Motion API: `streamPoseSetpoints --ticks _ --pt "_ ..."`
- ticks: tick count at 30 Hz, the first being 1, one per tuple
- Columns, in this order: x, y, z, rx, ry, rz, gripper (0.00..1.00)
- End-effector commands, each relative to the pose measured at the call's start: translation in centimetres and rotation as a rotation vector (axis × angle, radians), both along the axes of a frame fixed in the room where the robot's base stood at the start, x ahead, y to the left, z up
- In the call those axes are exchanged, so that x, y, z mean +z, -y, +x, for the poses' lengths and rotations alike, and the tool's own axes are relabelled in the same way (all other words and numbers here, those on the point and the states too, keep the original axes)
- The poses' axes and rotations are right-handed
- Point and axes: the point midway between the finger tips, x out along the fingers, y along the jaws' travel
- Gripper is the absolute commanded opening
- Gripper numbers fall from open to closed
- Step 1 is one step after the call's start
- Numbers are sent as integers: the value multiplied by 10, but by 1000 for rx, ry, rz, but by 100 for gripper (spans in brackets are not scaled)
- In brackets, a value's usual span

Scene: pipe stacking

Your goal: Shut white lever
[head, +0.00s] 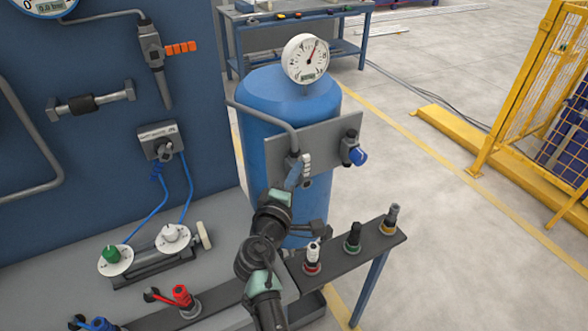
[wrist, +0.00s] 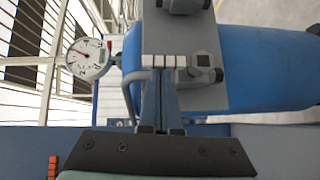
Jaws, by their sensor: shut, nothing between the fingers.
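The white lever (head: 306,165) is a short ribbed handle on the grey plate in front of the blue tank. In the head view it stands roughly upright above its dark pivot. In the wrist view the white lever (wrist: 180,61) lies across the picture, with its dark pivot at the right end. My gripper (head: 296,172) is shut and empty, just left of the lever in the head view. In the wrist view the closed fingertips of my gripper (wrist: 163,76) are right beside the lever's ribbed side. I cannot tell whether they touch it.
The grey plate (head: 328,136) also carries a blue-handled valve (head: 357,157) to the right. A grey pipe (head: 262,117) runs close left of the lever. A round gauge (head: 305,58) tops the blue tank (head: 280,97). A shelf with several connectors (head: 353,238) lies right of my arm.

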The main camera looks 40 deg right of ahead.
Motion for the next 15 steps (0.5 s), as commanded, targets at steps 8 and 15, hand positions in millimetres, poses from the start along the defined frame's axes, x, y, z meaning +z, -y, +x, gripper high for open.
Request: streamPoseSetpoints --ticks 8,15 --pt "7 5 -2 -4 16 64 0" --pt "16 15 -4 -5 51 207 0"
